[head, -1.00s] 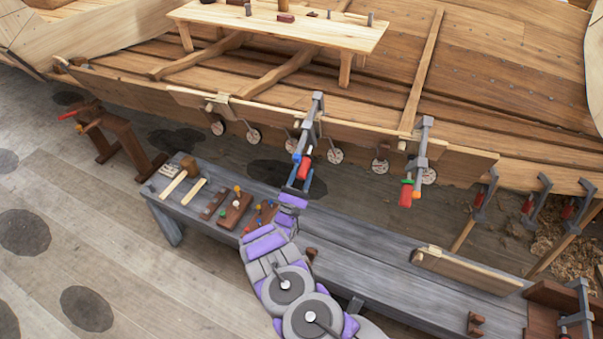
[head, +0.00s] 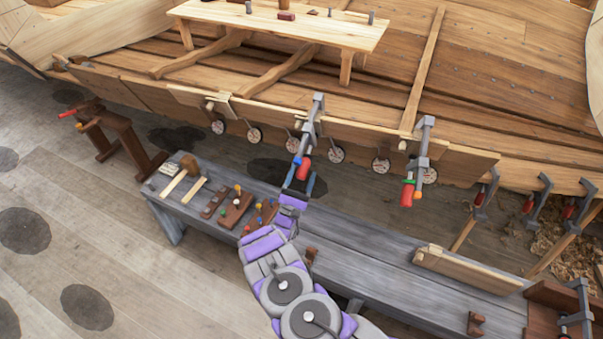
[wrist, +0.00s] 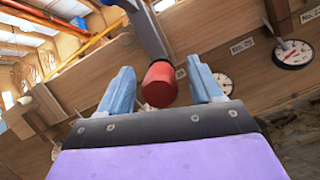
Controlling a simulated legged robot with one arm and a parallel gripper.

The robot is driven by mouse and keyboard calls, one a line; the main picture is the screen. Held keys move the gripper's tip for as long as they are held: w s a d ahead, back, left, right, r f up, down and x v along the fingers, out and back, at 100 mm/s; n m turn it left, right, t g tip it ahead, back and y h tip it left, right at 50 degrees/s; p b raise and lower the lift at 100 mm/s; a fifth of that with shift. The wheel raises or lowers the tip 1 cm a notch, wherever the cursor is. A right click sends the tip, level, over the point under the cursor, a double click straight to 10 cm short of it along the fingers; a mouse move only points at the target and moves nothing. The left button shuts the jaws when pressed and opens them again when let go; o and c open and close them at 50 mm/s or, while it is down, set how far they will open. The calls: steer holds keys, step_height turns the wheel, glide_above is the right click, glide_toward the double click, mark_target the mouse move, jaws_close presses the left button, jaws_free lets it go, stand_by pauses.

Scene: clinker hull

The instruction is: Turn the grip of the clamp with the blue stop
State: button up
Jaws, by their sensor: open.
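The clamp with the blue stop (head: 312,125) hangs on the plank edge of the hull, left of a second clamp. Its red grip (head: 303,169) points down. In the wrist view the red grip (wrist: 159,84) sits between the two blue fingers, with a gap on each side. The blue stop (wrist: 110,2) shows at the top edge of that view. My gripper (head: 302,182) is open around the lower end of the grip; it also shows in the wrist view (wrist: 160,85). I see no contact between fingers and grip.
A second clamp (head: 423,150) with a red grip and green and orange parts hangs to the right. The grey bench (head: 350,235) runs below my arm, with a mallet (head: 182,178) and small tools. Round dial gauges (head: 336,155) hang along the hull edge.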

steer(key=b+v, duration=0.4)
steer(key=v, duration=0.7)
steer(key=shift+f, duration=0.2)
steer(key=shift+a+r, duration=0.1)
stand_by(0.8)
